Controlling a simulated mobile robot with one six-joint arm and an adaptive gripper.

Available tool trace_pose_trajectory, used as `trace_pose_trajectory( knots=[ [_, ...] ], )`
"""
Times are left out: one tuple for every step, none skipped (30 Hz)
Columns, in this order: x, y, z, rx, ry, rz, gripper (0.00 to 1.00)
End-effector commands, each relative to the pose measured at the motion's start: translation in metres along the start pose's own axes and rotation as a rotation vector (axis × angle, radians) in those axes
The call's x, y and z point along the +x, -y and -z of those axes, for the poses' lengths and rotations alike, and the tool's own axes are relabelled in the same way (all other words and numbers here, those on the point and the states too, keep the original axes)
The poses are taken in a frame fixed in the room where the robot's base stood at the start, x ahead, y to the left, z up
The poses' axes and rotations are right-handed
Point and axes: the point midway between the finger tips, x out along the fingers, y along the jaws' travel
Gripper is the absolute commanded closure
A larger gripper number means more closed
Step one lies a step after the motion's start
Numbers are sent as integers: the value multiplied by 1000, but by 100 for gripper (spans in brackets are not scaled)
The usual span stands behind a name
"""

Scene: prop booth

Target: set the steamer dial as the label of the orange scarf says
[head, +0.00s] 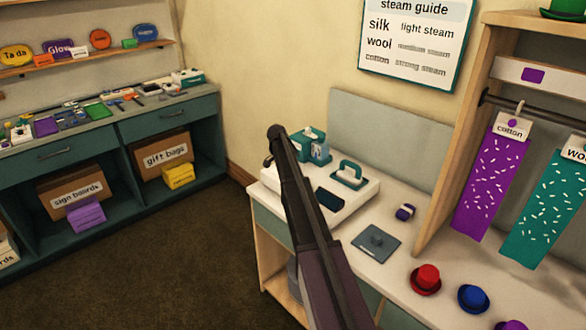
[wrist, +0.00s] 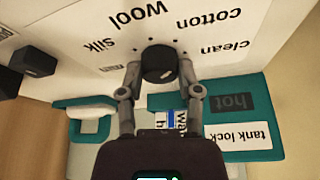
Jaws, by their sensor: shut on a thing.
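In the wrist view my gripper (wrist: 159,66) is shut on the black steamer dial (wrist: 158,60), one finger on each side. The labels silk (wrist: 99,45), wool (wrist: 140,17), cotton (wrist: 208,20) and clean (wrist: 231,51) appear upside down around it on the white panel. I cannot tell which label the dial points to. In the head view the white steamer (head: 352,200) stands on the counter, partly behind my arm; the gripper does not show there. No orange scarf is in view. A purple scarf (head: 490,190) labelled cotton and a teal scarf (head: 545,215) hang at the right.
The steam guide (head: 417,40) hangs on the wall; silk reads light steam, and lower lines are blurred. A teal iron (head: 349,173), a grey plate (head: 376,243) and red (head: 426,280) and blue (head: 473,298) hats are on the counter. The wrist view shows a tank lock label (wrist: 238,136).

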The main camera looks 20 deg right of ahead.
Motion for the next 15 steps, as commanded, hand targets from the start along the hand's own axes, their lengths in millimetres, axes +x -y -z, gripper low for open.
trace_pose_trajectory(
  knots=[
    [0,-2,-1,4,2,-6,100],
    [0,-2,-1,6,2,-7,100],
    [0,-2,-1,8,2,-8,100],
    [0,-2,-1,9,3,-8,100],
    [0,-2,-1,9,3,-8,100],
    [0,-2,-1,9,3,-8,100],
    [0,-2,-1,9,3,-8,100],
    [0,-2,-1,9,3,-8,100],
    [0,-2,-1,8,3,-8,100],
    [0,-2,-1,8,3,-8,100],
    [0,-2,-1,8,3,-8,100],
    [0,-2,-1,8,3,-8,100],
    [0,-2,-1,8,3,-7,46],
    [0,-2,-1,8,3,-7,37],
    [0,-2,-1,8,3,-6,25]
  ],
)
